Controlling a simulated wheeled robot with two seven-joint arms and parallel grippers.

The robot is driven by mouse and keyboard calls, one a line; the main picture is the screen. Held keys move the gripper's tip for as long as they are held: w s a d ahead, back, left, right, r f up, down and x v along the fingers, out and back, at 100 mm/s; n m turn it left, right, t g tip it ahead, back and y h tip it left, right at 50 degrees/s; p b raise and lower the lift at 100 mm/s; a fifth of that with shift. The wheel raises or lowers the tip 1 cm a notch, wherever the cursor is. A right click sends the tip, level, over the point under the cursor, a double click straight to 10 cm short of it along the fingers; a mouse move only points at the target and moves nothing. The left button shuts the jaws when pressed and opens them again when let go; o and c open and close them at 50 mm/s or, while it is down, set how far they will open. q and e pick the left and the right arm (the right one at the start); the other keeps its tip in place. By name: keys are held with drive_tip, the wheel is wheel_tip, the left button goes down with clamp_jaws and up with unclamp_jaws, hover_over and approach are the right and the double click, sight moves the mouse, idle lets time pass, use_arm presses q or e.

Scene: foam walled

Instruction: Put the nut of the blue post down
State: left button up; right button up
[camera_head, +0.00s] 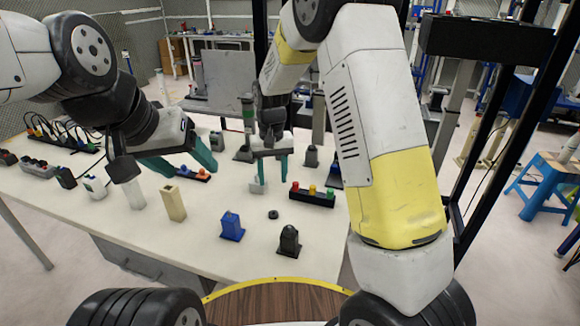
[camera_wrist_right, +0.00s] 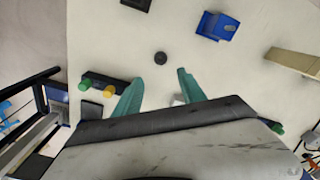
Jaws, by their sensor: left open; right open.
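The blue post (camera_head: 232,227) stands near the table's front edge; it also shows in the right wrist view (camera_wrist_right: 217,27). A small dark round nut (camera_head: 273,214) lies flat on the table to its right, apart from it. The nut shows in the right wrist view (camera_wrist_right: 160,58) beyond my fingertips, with nothing touching it. My right gripper (camera_head: 270,152) is open and empty above the table, behind the nut; its teal fingers show in the right wrist view (camera_wrist_right: 158,86). My left gripper (camera_head: 181,162) is open and empty over the table's left part.
A black post (camera_head: 289,242) stands right of the nut, near the front edge. A black block with coloured buttons (camera_head: 312,195) lies behind it. Beige (camera_head: 174,203) and white (camera_head: 134,193) posts stand to the left. A small pale block (camera_head: 258,186) is below my right gripper.

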drive_tip(key=s+d+r+t+y, duration=0.1)
drive_tip(key=s+d+r, duration=0.35)
drive_tip(key=r, duration=0.45)
drive_tip(key=s+d+r+t, duration=0.1)
drive_tip(key=s+d+r, duration=0.2)
drive_tip(key=s, duration=0.3)
drive_tip(key=s+d+r+t, duration=0.2)
drive_tip(key=s+d+r, duration=0.1)
drive_tip(key=s, duration=0.4)
drive_tip(key=s+d+r+m+t+y, duration=0.1)
drive_tip(key=s+d+r+t, duration=0.1)
drive_tip(key=s+r, duration=0.3)
drive_tip(key=shift+s+d+r, duration=0.25)
drive_tip(key=shift+s+d, duration=0.45)
drive_tip(key=shift+s, duration=0.05)
